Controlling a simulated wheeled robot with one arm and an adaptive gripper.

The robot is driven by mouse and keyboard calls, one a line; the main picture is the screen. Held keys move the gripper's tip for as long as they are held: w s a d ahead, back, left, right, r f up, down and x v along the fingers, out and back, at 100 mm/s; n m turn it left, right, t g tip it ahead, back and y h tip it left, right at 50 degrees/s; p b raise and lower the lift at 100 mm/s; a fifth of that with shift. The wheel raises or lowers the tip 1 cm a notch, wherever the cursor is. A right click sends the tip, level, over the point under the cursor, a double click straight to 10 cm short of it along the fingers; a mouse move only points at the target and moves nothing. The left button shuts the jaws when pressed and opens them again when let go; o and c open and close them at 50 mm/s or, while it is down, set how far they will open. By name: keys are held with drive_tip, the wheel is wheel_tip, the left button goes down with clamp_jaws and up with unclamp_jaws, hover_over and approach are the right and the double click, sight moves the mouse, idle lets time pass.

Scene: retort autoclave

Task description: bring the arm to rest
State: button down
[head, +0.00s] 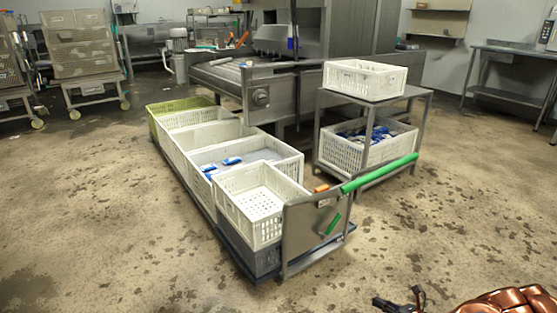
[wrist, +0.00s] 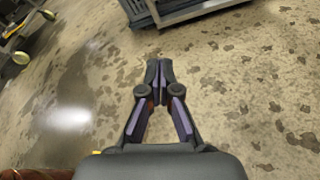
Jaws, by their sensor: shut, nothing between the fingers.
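My gripper (wrist: 159,68) is shut and empty in the wrist view, with its fingertips together over bare, stained floor. In the head view my gripper (head: 414,298) shows small and dark at the bottom right, beside a copper-coloured part of my arm. It is low in the picture and apart from the cart and the crates. Most of my arm is outside the head view.
A low cart (head: 318,232) with a green handle carries a row of crates, the nearest a white one (head: 228,208). A metal stand (head: 424,125) with white crates is behind it. Wheeled racks (head: 92,83) stand at the back left. The floor at right is clear.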

drive_tip(key=a+r+n+g+y+p, duration=0.25)
drive_tip(key=a+r, duration=0.25)
drive_tip(key=r, duration=0.4)
drive_tip(key=w+a+r+n+g+y+p, duration=0.1)
drive_tip(key=a+r+n+p, duration=0.3)
drive_tip(key=r, duration=0.4)
drive_tip(key=a+r+n+g+y+p, duration=0.1)
drive_tip(key=a+r+n+p, duration=0.15)
drive_tip(key=a+r, duration=0.5)
drive_tip(key=s+a+r+n+g+p, duration=0.2)
drive_tip(key=s+a+r+n+p, duration=0.1)
drive_tip(key=r, duration=0.4)
drive_tip(key=s+a+r+n+g+p, duration=0.2)
drive_tip(key=s+a+r+n, duration=0.15)
drive_tip(key=r, duration=0.25)
drive_tip(key=s+a+r+n+g+p, duration=0.3)
drive_tip(key=r+n, duration=0.1)
drive_tip(key=r, duration=0.3)
drive_tip(key=s+r+n+g+h+p, duration=0.3)
drive_tip(key=s+r+n+h+p, duration=0.45)
drive_tip(key=s+r+p, duration=0.65)
drive_tip(key=s+d+r+n+t+h+p, duration=0.2)
drive_tip(key=s+d+r+n+h+p, duration=0.2)
drive_tip(key=s+d+r+p, duration=0.5)
drive_tip(key=shift+s+d+r+n+h, duration=0.4)
drive_tip(key=shift+s+d+r+h, duration=0.85)
drive_tip(key=shift+s+r, duration=1.3)
drive_tip(key=shift+s+f, duration=0.25)
drive_tip(key=shift+f, duration=0.05)
